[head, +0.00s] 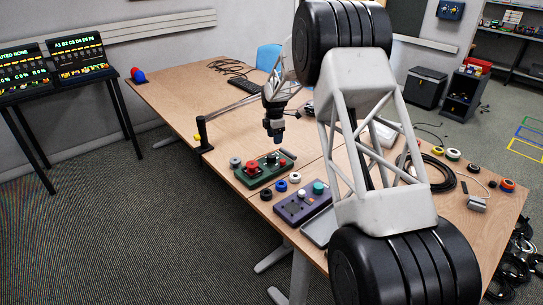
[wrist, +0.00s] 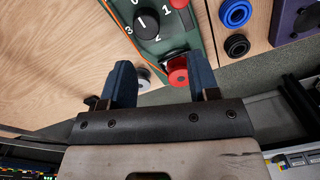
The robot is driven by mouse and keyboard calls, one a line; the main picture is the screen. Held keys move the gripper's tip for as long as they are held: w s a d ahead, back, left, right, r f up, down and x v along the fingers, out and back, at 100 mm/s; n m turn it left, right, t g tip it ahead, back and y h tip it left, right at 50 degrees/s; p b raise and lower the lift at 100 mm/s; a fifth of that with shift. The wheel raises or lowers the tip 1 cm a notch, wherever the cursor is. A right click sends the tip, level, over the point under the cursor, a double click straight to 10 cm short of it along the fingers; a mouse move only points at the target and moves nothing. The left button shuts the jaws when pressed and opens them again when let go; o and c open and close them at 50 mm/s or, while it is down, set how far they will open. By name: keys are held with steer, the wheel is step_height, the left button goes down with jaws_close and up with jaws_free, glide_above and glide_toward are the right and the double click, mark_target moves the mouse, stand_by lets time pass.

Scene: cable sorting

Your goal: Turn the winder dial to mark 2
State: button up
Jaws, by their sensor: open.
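The green winder panel (head: 256,181) lies on the table below my gripper (head: 275,139) in the head view. In the wrist view, the panel (wrist: 207,45) carries a round black dial (wrist: 150,24) with a white pointer line. White numbers, including 2 and 3, are printed around the dial. Exactly which mark the pointer meets is hard to tell. A red knob (wrist: 178,78) sits on the panel's near end, between the fingers in the picture.
A purple box (head: 304,205) with knobs lies right of the panel. Small blue (wrist: 235,12) and black (wrist: 237,46) rings lie between them. A black upright post (head: 203,133) stands left of the panel.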

mark_target(271, 155)
steer(key=shift+n, duration=0.6)
steer(key=shift+w+a+f, duration=0.3)
steer(key=shift+f, duration=0.25)
steer(key=shift+w+a+f, duration=0.25)
steer(key=shift+f, duration=0.25)
steer(key=shift+w+a+f, duration=0.3)
steer(key=shift+f, duration=0.25)
steer(key=shift+s+d+f, duration=0.1)
steer(key=shift+s+f, duration=0.05)
steer(key=shift+f, duration=3.7)
steer(key=c, duration=0.6)
steer(key=shift+c, duration=0.2)
